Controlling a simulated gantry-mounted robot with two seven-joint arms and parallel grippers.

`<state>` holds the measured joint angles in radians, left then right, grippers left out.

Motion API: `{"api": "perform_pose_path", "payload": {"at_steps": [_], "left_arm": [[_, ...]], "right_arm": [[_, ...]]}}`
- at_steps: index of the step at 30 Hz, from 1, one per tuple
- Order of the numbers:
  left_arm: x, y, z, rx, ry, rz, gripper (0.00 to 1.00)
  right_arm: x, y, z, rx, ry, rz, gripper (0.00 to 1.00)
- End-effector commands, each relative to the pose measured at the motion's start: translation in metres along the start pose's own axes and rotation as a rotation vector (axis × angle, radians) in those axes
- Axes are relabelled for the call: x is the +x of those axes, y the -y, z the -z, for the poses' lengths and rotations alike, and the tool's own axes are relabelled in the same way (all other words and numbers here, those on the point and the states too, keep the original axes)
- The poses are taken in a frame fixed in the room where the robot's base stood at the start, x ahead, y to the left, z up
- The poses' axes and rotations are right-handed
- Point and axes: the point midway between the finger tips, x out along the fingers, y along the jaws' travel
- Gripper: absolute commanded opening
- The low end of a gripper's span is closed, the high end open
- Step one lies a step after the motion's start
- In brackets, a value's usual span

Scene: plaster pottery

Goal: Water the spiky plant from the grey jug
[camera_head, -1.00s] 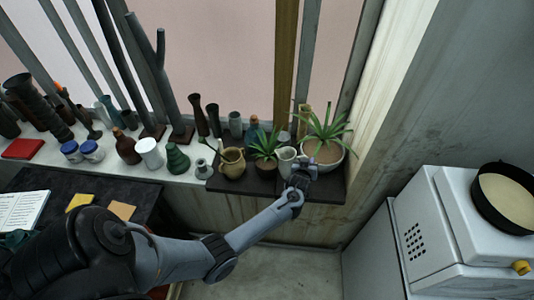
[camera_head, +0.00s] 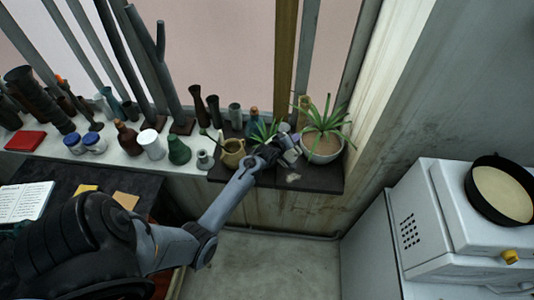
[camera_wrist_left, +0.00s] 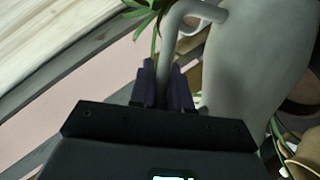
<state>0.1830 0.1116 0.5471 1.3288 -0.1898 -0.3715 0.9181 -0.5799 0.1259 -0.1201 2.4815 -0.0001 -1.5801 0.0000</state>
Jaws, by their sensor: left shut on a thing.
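My left gripper (camera_head: 283,147) is over the dark tray (camera_head: 225,178) on the windowsill. In the left wrist view its two dark fingers (camera_wrist_left: 165,85) are shut on the handle of the grey jug (camera_wrist_left: 250,65). The jug's smooth body fills the right of that view. In the head view the jug (camera_head: 292,157) is small and partly hidden by the gripper. I cannot tell any water.
A tan jug (camera_head: 232,153) stands left of the smaller plant. Several vases and bottles, including a green bottle (camera_head: 178,150) and a white jar (camera_head: 151,145), line the sill. The window bars rise behind. A white appliance with a black pan (camera_head: 500,190) stands at the right.

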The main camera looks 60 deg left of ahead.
Motion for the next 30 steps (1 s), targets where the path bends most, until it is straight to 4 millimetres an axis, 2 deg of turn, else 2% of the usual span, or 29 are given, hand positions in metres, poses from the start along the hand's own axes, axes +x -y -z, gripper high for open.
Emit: {"api": "perform_pose_path", "payload": {"at_steps": [1,6,30], "left_arm": [[0.002,0.005,-0.001,-0.021,0.001,-0.012,0.00],[0.003,0.010,0.002,-0.083,0.013,-0.039,0.00],[0.000,0.017,0.013,-0.208,0.042,-0.091,0.00]], "right_arm": [[0.009,0.001,-0.003,0.001,0.001,0.001,0.43],[0.017,0.002,-0.005,0.004,0.003,0.003,0.43],[0.026,0.003,-0.008,0.006,0.001,0.005,0.43]]}}
